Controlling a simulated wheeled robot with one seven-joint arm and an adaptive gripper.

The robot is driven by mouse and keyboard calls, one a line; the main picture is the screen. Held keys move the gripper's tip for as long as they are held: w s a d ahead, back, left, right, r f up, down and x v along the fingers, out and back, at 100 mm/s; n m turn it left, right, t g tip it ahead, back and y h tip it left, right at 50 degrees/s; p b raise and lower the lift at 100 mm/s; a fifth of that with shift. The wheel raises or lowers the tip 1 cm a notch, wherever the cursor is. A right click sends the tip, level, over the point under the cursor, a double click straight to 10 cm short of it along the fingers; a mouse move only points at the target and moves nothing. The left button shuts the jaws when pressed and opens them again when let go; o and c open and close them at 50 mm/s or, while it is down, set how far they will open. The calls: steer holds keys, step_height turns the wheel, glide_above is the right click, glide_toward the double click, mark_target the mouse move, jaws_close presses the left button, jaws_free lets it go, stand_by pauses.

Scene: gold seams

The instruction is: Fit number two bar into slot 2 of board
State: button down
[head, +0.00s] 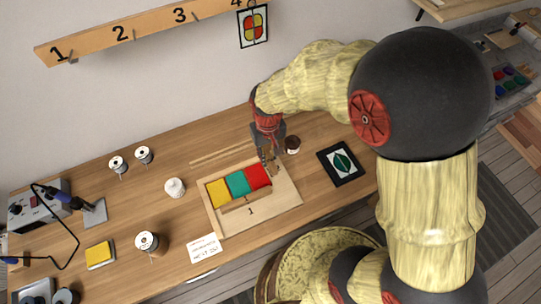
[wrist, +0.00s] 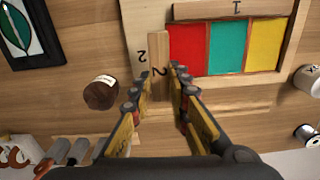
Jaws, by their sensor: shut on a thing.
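The number two bar (wrist: 158,45) is a narrow pale wooden strip marked 2. My gripper (wrist: 161,73) is shut on it, one finger on each side, near its marked end. The wooden board (head: 285,196) lies on the bench with yellow, teal and red panels; its rim also shows in the wrist view (wrist: 142,30). The bar lies along the outer side of the red panel (wrist: 187,48), beside the printed 2 (wrist: 141,56) on the board. Slot 2 is hidden under the bar, and I cannot tell whether the bar is seated. In the head view my gripper (head: 269,165) is over the board's red corner.
A small dark-lidded jar (head: 292,145) stands close to my gripper. A black-framed leaf picture (head: 341,163) lies right of the board. A numbered rail (head: 150,27) hangs on the wall.

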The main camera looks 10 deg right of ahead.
steer(key=shift+f+n, duration=0.2)
steer(key=shift+n, duration=0.1)
steer(key=shift+f+b, duration=1.7)
steer(key=shift+f, duration=0.2)
steer(key=shift+p, duration=0.35)
steer(key=shift+f, duration=0.9)
stand_by(1.3)
stand_by(0.7)
steer(key=c, duration=1.6)
jaws_free()
steer(key=shift+o, duration=1.1)
